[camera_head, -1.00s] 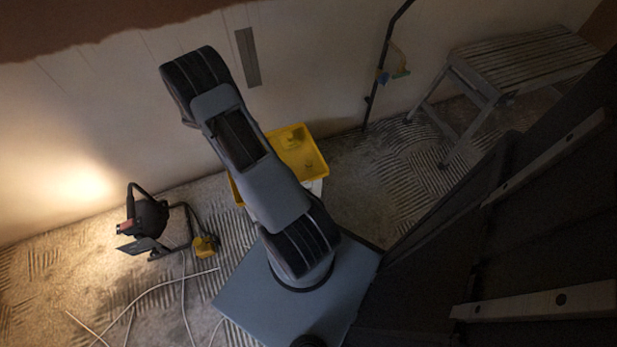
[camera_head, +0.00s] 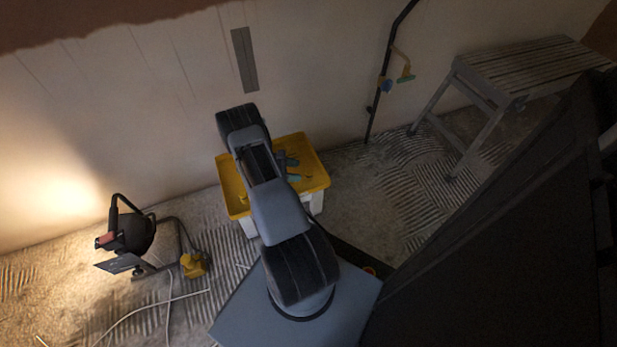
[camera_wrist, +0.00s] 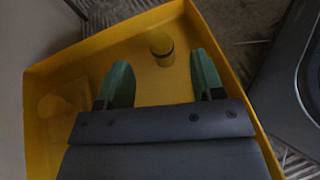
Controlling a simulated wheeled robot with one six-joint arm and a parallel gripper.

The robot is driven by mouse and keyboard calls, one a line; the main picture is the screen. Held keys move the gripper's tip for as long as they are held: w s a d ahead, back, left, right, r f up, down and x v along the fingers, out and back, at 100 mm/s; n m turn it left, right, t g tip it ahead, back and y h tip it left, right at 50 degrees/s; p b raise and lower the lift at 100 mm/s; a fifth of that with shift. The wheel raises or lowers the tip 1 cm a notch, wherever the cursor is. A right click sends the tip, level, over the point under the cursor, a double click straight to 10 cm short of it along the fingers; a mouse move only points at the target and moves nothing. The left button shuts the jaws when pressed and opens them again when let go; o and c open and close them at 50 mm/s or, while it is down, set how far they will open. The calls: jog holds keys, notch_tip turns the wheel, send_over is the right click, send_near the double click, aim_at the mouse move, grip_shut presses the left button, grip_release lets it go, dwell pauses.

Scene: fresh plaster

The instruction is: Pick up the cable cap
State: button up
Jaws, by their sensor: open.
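A small upright cylinder with an olive-yellow top and a dark lower part (camera_wrist: 161,47), which looks like the cable cap, stands in the yellow tray (camera_wrist: 105,42) in the wrist view. My gripper (camera_wrist: 161,66) is open, its two green fingers pointing into the tray. The cylinder shows between and slightly beyond the fingertips, with nothing held. A second, yellowish piece (camera_wrist: 52,106) is at the tray's left side; I cannot tell its exact shape. In the head view my gripper's fingers (camera_head: 291,168) show over the yellow tray (camera_head: 313,160), and my arm covers its middle.
The tray rests on a white support (camera_head: 315,203). A black work lamp (camera_head: 130,233) and a yellow plug piece (camera_head: 194,264) with white cables are on the floor at left. A slatted bench (camera_head: 520,70) stands at right, a dark pole (camera_head: 380,85) by the wall.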

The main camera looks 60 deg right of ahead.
aim_at(309, 172)
jog(key=shift+b+x, duration=0.9)
jog(key=shift+x, duration=2.15)
jog(key=shift+c, duration=0.2)
jog(key=c, duration=0.9)
jog(key=shift+r, duration=0.1)
jog(key=shift+c, duration=0.2)
jog(key=shift+r, duration=0.4)
jog(key=r+p, duration=0.2)
jog(key=r, duration=0.1)
jog(key=shift+w+a+r, duration=0.1)
jog(key=shift+a+r, duration=0.25)
jog(key=shift+a, duration=0.05)
jog(key=w+a+r+p, duration=0.1)
jog(key=a+r+p, duration=0.5)
jog(key=a, duration=0.7)
notch_tip(309, 172, up, 2)
jog(key=shift+w+r, duration=0.2)
jog(key=shift+w, duration=0.15)
jog(key=shift+p, duration=0.3)
